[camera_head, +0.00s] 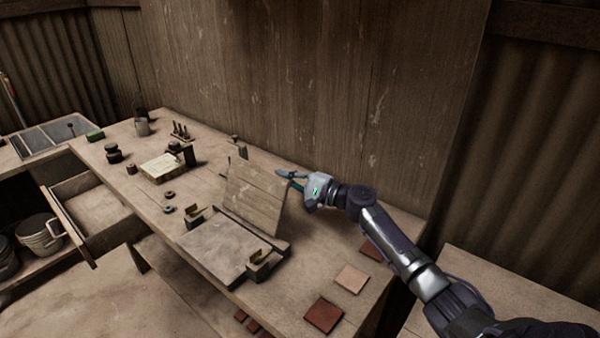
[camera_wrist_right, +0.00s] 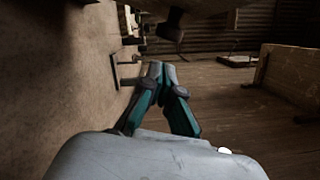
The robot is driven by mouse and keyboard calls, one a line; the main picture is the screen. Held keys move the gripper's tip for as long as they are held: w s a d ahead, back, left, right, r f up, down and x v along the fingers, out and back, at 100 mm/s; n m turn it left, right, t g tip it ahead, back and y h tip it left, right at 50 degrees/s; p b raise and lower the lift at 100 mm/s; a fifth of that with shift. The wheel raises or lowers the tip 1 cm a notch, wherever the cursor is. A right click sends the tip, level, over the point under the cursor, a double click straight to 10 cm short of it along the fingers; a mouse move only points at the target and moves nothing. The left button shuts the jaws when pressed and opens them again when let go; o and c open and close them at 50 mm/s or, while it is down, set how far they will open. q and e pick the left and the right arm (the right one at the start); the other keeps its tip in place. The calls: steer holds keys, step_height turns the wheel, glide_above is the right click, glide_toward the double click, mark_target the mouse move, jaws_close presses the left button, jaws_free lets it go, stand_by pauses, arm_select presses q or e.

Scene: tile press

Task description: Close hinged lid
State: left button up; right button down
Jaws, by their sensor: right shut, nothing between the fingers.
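The hinged wooden lid (camera_head: 256,192) of the tile press stands raised, leaning back a little past upright, at the rear of the flat grey press base (camera_head: 215,248). My right gripper (camera_head: 284,174) is at the upper right edge of the lid, on its back side. I cannot tell whether it touches the lid. In the right wrist view my right gripper (camera_wrist_right: 165,66) has its teal-sided fingers shut together with nothing between them. My left gripper is in neither view.
Metal clamps (camera_head: 262,262) sit at the press edges. Red and tan tiles (camera_head: 324,315) lie on the bench at the front right. A pale block (camera_head: 161,167) and small tools stand further left. A wooden wall (camera_head: 330,90) rises behind the bench. An open drawer (camera_head: 95,208) is at left.

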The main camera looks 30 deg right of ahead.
steer(key=shift+s+a+r+p, duration=0.15)
steer(key=shift+s+a+r, duration=0.05)
steer(key=shift+a, duration=0.25)
steer(key=shift+s+a+r+p, duration=0.15)
steer(key=shift+a+r, duration=0.05)
steer(key=shift+a, duration=0.2)
steer(key=shift+s, duration=0.1)
